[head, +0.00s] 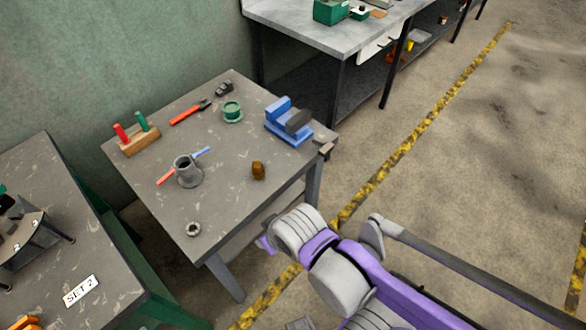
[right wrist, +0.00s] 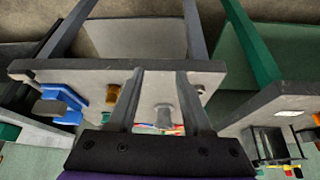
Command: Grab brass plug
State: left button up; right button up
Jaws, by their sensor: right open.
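The brass plug (head: 258,170) is a small brown-gold piece standing on the grey table (head: 232,215), near its right front edge in the head view. It also shows in the right wrist view (right wrist: 112,93), left of my fingers and close to the left one. My right gripper (right wrist: 160,78) is open, with nothing between its fingers. It is apart from the plug, at the table's near edge. In the head view my right arm comes in from the lower right and hides most of that gripper. My left gripper is in neither view.
Left of the plug stands a grey flanged pipe (head: 187,172) with a red-and-blue tool. A blue vise (head: 288,120) stands behind the plug, beside a green fitting (head: 232,111). A small ring nut (head: 193,229) lies at the front corner. Bare tabletop surrounds the plug.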

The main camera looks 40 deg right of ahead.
aim_at(258, 170)
jog(key=z, duration=1.1)
jog(key=i+l+u, duration=0.1)
